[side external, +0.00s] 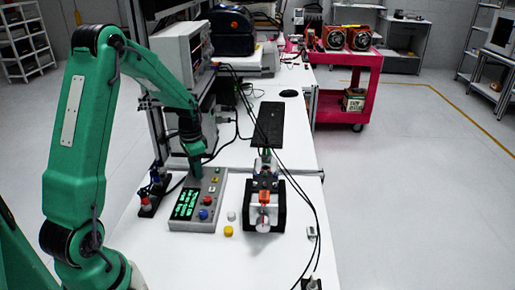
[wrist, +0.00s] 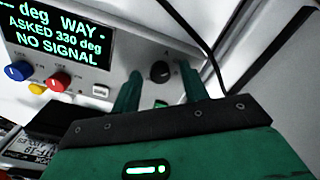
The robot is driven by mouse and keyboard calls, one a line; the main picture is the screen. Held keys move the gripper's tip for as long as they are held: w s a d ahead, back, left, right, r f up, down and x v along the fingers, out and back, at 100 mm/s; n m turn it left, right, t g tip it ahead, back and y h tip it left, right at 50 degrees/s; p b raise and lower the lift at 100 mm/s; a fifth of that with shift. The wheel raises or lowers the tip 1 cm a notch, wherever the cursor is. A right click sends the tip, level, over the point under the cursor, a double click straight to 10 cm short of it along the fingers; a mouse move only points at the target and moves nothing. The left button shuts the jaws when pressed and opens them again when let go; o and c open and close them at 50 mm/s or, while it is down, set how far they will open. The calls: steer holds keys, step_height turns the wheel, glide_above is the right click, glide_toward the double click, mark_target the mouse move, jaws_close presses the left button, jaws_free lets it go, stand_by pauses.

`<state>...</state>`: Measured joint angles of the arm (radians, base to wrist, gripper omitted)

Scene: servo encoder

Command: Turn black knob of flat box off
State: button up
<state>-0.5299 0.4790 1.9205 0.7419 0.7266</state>
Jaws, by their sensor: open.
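The flat box (side external: 180,224) is a grey panel with a lit green-text screen, lying on the white table in the side view. In the wrist view its screen (wrist: 52,30) reads "ASKED 330 deg" and "NO SIGNAL". The black knob (wrist: 160,72) is round and sits on the panel beyond the screen. My gripper (wrist: 159,80) is open, with one green finger on each side of the knob; I cannot tell whether they touch it. In the side view my gripper (side external: 197,172) points down over the far end of the box, and I cannot make out the knob there.
Blue (wrist: 18,71) and red (wrist: 59,83) knobs and a white button (wrist: 101,89) are on the panel. Right of the box stands a black fixture with an orange part (side external: 265,197). Cables run past it. A yellow cap (side external: 228,231) lies near the box.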

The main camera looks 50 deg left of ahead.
steer(key=shift+r, duration=3.95)
steer(key=s+d+r+t, duration=0.2)
steer(key=s+d+r, duration=0.3)
steer(key=d+r, duration=0.6)
steer(key=s+d+r+n+t, duration=0.1)
steer(key=s+d+n+t, duration=0.1)
steer(key=s+d, duration=0.8)
steer(key=shift+d+r+t, duration=0.2)
steer(key=shift+d+t, duration=0.25)
steer(key=shift+t, duration=0.35)
